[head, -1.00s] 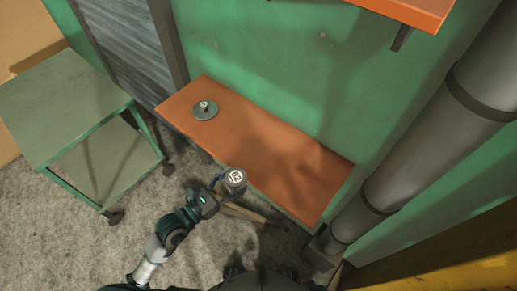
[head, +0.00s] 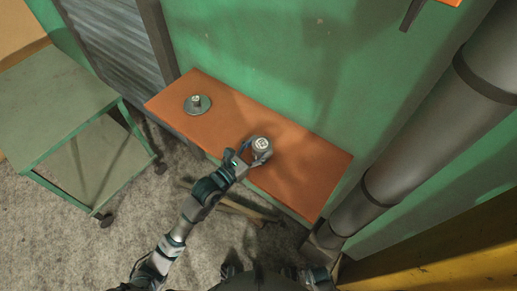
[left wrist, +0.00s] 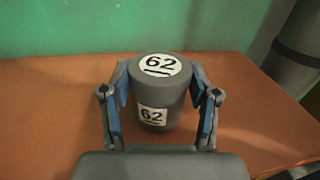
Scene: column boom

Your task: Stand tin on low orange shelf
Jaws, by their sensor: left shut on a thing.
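A grey tin (head: 261,144) with a white "62" label on its top and side is in my left gripper (head: 258,155). In the left wrist view the tin (left wrist: 153,95) is upright between the two blue-padded fingers of the gripper (left wrist: 160,100), which are shut on its sides. The low orange shelf (head: 315,165) runs along the green wall, and the tin is over its middle part. I cannot tell for sure whether the tin's base touches the shelf.
A round grey disc with a knob (head: 197,104) sits on the shelf's left part. A green wheeled cart (head: 60,110) stands at the left. A thick grey pipe (head: 420,140) rises at the shelf's right end. Another orange shelf edge (head: 449,2) shows at top right.

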